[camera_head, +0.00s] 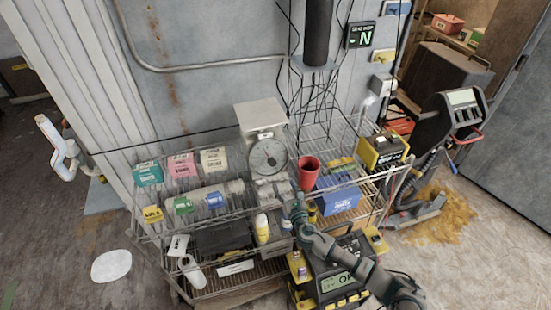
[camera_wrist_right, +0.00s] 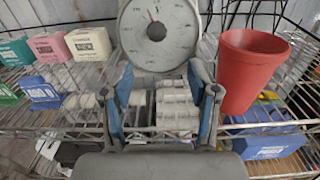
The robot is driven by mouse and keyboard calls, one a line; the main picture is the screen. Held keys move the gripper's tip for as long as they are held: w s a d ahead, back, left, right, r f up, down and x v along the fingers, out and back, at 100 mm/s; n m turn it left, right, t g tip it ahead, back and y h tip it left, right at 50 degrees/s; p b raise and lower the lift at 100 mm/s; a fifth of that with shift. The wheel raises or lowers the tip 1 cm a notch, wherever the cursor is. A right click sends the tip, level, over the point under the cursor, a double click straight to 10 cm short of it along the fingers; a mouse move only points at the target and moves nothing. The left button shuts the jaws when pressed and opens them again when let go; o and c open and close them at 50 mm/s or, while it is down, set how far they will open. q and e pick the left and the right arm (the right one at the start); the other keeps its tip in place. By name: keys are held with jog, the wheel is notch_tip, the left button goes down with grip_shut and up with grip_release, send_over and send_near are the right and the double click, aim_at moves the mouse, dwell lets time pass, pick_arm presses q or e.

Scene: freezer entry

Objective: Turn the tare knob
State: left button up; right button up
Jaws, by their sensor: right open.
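A grey scale (camera_head: 260,120) with a round dial (camera_head: 268,156) stands on the wire rack. Its dial also shows at the top of the right wrist view (camera_wrist_right: 158,32), with a red needle pointing nearly up. My right gripper (camera_head: 286,192) is in front of the scale's lower part, below the dial. In the right wrist view, its blue-sided fingers (camera_wrist_right: 161,88) are spread, with nothing held between them; the space between them lines up below the dial. My left gripper is not in view.
A red cup (camera_head: 307,174) stands close right of the scale. Teal, pink and cream boxes (camera_head: 181,166) sit left on the rack. A blue box (camera_head: 337,193) and a yellow-black device (camera_head: 384,151) are at right. Wire rails run in front. The floor at left is mostly clear.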

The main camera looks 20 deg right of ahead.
aim_at(273, 165)
jog(key=w, duration=0.4)
jog(key=w+b, duration=0.1)
jog(key=w, duration=0.3)
jog(key=w+a+b, duration=0.1)
jog(key=w, duration=0.4)
jog(key=shift+w+f, duration=0.1)
jog(key=shift+f, duration=0.15)
jog(key=shift+w+d+f, duration=0.1)
jog(key=shift+w+d, duration=0.2)
jog(key=shift+w, duration=0.4)
jog(key=shift+a, duration=0.5)
jog(key=shift+c, duration=0.8)
jog(key=shift+a+r, duration=0.1)
jog(key=shift+r, duration=0.1)
jog(key=c, duration=0.4)
grip_shut()
jog(key=shift+d+f+m, duration=0.1)
jog(key=shift+d+m, duration=0.2)
